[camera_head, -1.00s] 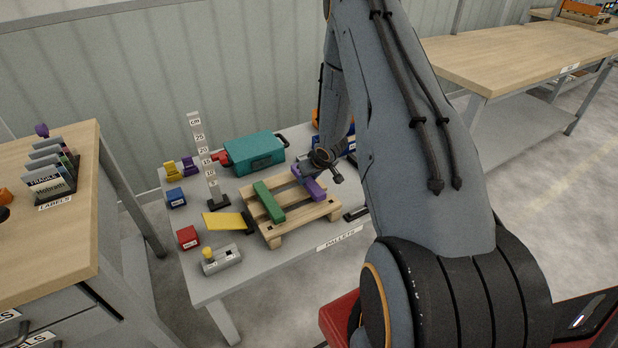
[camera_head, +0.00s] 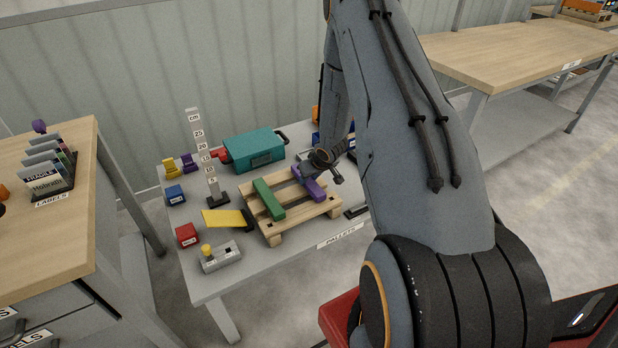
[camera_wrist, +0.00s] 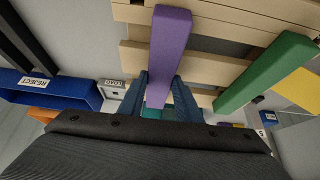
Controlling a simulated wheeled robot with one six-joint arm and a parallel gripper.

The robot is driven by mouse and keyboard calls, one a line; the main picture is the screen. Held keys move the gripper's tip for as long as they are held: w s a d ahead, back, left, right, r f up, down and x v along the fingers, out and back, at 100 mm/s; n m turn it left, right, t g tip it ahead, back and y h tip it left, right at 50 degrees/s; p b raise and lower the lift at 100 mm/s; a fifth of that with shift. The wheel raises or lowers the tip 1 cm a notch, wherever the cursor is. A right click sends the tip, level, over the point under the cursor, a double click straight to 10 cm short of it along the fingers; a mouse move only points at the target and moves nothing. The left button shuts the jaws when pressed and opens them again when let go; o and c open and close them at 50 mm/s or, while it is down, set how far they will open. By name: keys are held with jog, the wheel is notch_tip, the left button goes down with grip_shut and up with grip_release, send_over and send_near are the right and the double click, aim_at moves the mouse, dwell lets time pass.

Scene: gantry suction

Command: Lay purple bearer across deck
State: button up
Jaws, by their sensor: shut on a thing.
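The purple bearer (camera_head: 311,187) is at the right part of the wooden pallet deck (camera_head: 291,203), roughly in line with the green bearer (camera_head: 269,199) to its left. My gripper (camera_head: 309,174) is shut on the purple bearer near its far end. In the wrist view the purple bearer (camera_wrist: 168,45) runs between my two fingers (camera_wrist: 160,98) and crosses over the deck slats. The green bearer (camera_wrist: 268,72) lies apart from it on the right there. I cannot tell whether the purple bearer touches the slats or hangs just above them.
A teal case (camera_head: 254,149) stands behind the pallet. A height gauge (camera_head: 208,165), a yellow plate (camera_head: 222,218), a red block (camera_head: 187,235) and a grey switch box (camera_head: 220,257) are to the left. A blue REJECT bin (camera_wrist: 50,90) is beside my gripper in the wrist view.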

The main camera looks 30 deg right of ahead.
jog(key=shift+f, duration=0.15)
jog(key=o, duration=1.2)
jog(key=shift+v, duration=3.9)
